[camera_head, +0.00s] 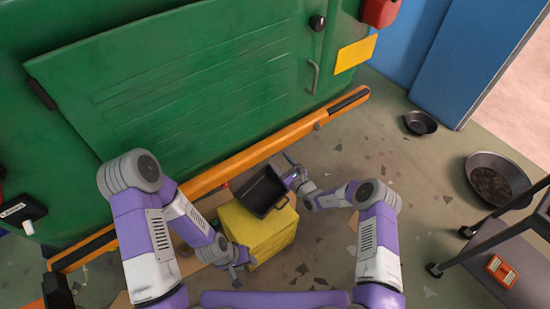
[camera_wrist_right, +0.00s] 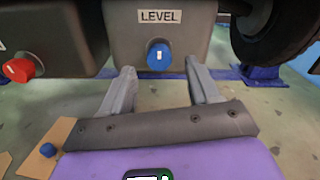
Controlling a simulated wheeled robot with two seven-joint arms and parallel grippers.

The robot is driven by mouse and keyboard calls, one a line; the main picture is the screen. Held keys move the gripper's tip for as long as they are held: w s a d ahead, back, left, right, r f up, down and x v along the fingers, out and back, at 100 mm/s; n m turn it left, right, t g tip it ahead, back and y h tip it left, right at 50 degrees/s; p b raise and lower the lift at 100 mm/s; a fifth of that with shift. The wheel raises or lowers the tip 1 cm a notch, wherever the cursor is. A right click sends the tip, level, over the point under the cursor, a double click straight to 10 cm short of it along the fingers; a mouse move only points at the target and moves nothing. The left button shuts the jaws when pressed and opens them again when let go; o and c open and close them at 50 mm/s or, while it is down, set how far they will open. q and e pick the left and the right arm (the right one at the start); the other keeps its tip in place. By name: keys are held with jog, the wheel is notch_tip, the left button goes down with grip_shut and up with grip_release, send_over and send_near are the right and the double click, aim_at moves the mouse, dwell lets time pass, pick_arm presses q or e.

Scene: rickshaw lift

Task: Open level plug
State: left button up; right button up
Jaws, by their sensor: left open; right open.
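The level plug (camera_wrist_right: 159,55) is a round blue plug with a pale mark at its centre. It sits in a grey housing (camera_wrist_right: 122,42) under a white "LEVEL" label (camera_wrist_right: 159,16) in the right wrist view. My right gripper (camera_wrist_right: 161,82) is open and empty, its two fingers either side of and below the plug in the picture, apart from it. In the head view my right gripper (camera_head: 290,168) is beside the black tray, under the vehicle's edge; the plug is hidden there. My left gripper (camera_head: 237,271) is open and low, beside the yellow box.
A black tray (camera_head: 257,193) sits on a yellow box (camera_head: 270,240). The green vehicle (camera_head: 180,70) and its orange bar (camera_head: 240,152) block the far side. A red plug (camera_wrist_right: 18,69) is left of the level plug.

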jog(key=b+x, duration=0.1)
jog(key=x, duration=0.3)
jog(key=c, duration=1)
jog(key=shift+c, duration=0.2)
